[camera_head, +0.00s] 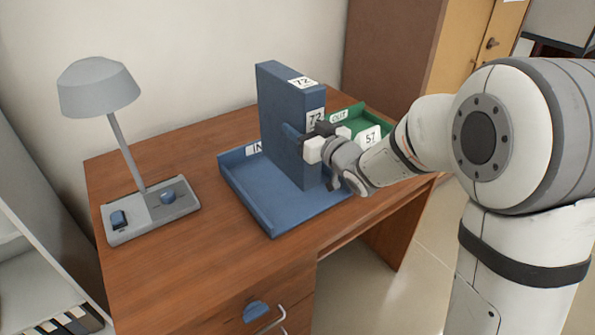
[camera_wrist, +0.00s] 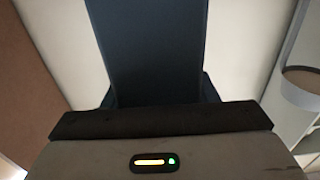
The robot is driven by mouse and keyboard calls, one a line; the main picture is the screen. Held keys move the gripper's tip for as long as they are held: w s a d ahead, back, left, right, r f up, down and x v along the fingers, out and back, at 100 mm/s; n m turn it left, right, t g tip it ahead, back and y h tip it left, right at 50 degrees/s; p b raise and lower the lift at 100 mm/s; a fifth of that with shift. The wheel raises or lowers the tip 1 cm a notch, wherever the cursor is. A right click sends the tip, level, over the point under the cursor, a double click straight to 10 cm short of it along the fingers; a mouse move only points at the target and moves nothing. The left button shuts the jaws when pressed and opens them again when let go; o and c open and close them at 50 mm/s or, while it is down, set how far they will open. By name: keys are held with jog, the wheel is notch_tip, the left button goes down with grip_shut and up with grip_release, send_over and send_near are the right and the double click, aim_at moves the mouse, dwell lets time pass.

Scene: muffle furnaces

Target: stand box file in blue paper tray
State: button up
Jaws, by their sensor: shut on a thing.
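The blue box file (camera_head: 285,120), labelled 72, is upright over the blue paper tray (camera_head: 262,208), which is labelled IN. The file's lower edge is inside the tray's outline; I cannot tell whether it touches the tray floor. My gripper (camera_head: 306,144) is shut on the box file at its spine side, reaching in from the right. In the wrist view the dark blue box file (camera_wrist: 148,50) rises straight ahead of my gripper (camera_wrist: 160,115). The fingertips are mostly hidden there.
A green tray (camera_head: 352,118) labelled OUT, with a card marked 57, stands right behind my gripper. A grey desk lamp (camera_head: 98,88) stands on the left of the wooden desk (camera_head: 190,270). The desk's front left is clear. A drawer handle (camera_head: 270,322) sticks out in front.

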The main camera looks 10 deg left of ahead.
jog(key=shift+s+a+f+b, duration=0.1)
jog(key=shift+f+b, duration=0.2)
jog(key=shift+f, duration=3.25)
jog(key=shift+f, duration=0.15)
jog(key=o, duration=1.2)
